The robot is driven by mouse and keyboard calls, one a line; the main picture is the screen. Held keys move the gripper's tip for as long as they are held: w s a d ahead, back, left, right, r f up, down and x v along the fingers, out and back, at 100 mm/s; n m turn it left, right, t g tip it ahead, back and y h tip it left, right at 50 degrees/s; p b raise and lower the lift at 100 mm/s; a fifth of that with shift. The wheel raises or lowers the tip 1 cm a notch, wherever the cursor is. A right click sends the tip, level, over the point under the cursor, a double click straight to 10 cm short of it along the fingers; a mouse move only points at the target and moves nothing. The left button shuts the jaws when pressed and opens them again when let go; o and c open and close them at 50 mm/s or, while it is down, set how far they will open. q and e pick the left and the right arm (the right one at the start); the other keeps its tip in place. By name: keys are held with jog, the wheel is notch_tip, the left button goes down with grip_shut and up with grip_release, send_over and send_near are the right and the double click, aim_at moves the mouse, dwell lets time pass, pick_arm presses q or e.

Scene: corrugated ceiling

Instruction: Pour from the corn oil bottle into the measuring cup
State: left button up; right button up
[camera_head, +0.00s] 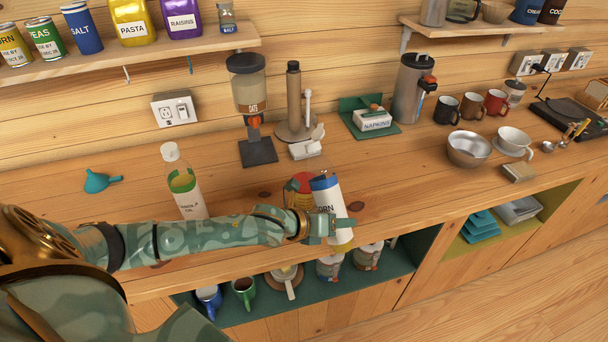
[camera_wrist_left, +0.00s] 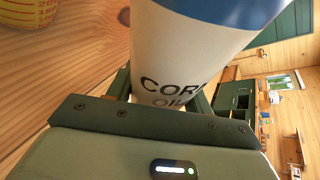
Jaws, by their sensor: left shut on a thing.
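The corn oil bottle (camera_head: 327,196), white with a blue top band and a yellowish lower end, is held in my left gripper (camera_head: 333,228) at the front edge of the counter. It looks close to upright, its top leaning slightly left. In the left wrist view the bottle (camera_wrist_left: 190,55) fills the middle, its "CORN OIL" label between the fingers. The measuring cup (camera_head: 297,187), showing red and yellow, stands on the counter just behind and left of the bottle, partly hidden by my wrist and the bottle. Its red scale marks show in the left wrist view (camera_wrist_left: 30,12). My right gripper is out of view.
A metal bowl (camera_head: 468,149) is right. Counter between cup and bowl is clear.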

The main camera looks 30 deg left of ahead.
aim_at(326, 208)
pick_arm(q)
jog(key=shift+w+a+r+m+t+y+p, duration=0.1)
jog(key=shift+w+a+m+t+y+p, duration=0.15)
jog(key=shift+a+m+y, duration=0.2)
jog(key=shift+w+a+r+m+t+y+p, duration=0.1)
jog(key=shift+w+a+m+t+y+p, duration=0.1)
jog(key=shift+a+m+t+y, duration=0.25)
jog(key=shift+w+a+f+m+t+y+b, duration=0.2)
jog(key=shift+w+a+m+y+b, duration=0.1)
jog(key=shift+a+m, duration=0.2)
jog(key=shift+w+a+f+m+t+y+b, duration=0.15)
jog(key=shift+w+a+m+t+y+b, duration=0.15)
jog(key=shift+m, duration=0.2)
jog(key=shift+w+a+m, duration=0.15)
jog(key=shift+a+m, duration=0.15)
jog(key=shift+a, duration=0.1)
jog(key=shift+r, duration=0.1)
